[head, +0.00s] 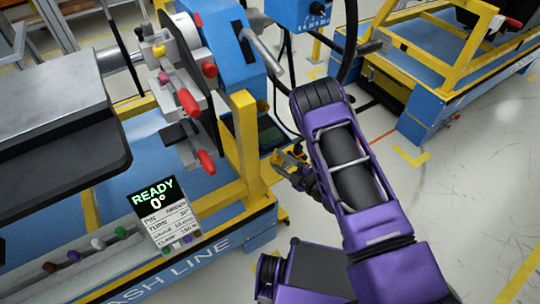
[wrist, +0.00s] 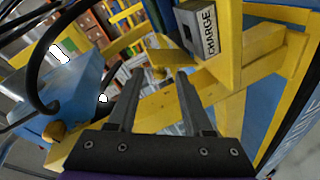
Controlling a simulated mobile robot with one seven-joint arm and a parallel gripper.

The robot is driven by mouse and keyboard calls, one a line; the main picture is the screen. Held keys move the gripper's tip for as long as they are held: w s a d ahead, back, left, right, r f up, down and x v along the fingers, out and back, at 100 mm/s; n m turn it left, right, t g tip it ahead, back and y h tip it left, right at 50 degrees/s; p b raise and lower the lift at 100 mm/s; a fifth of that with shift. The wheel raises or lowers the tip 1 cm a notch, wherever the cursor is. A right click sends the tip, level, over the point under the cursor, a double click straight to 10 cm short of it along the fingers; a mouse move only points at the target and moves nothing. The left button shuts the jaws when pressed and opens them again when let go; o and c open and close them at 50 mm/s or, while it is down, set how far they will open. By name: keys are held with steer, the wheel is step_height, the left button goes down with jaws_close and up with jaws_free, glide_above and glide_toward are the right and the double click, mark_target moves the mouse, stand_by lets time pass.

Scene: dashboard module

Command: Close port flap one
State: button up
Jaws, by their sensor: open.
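My gripper (wrist: 159,76) is open in the wrist view. Its two dark fingers are spread apart with nothing held between them. Just above and right of the fingertips, a grey box marked CHARGE (wrist: 202,30) sits against a yellow post (wrist: 228,60). I cannot make out which part is port flap one, or whether it stands open or shut.
A blue and yellow bench with a READY sign (head: 155,200) fills the left. Red-handled clamps (head: 188,102) stick out above it. Dark cables (head: 350,45) hang from a blue box (head: 300,12). Another blue and yellow frame (head: 430,100) stands at the right, with open floor in front.

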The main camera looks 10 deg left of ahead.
steer(key=shift+x, duration=2.75)
jaws_close()
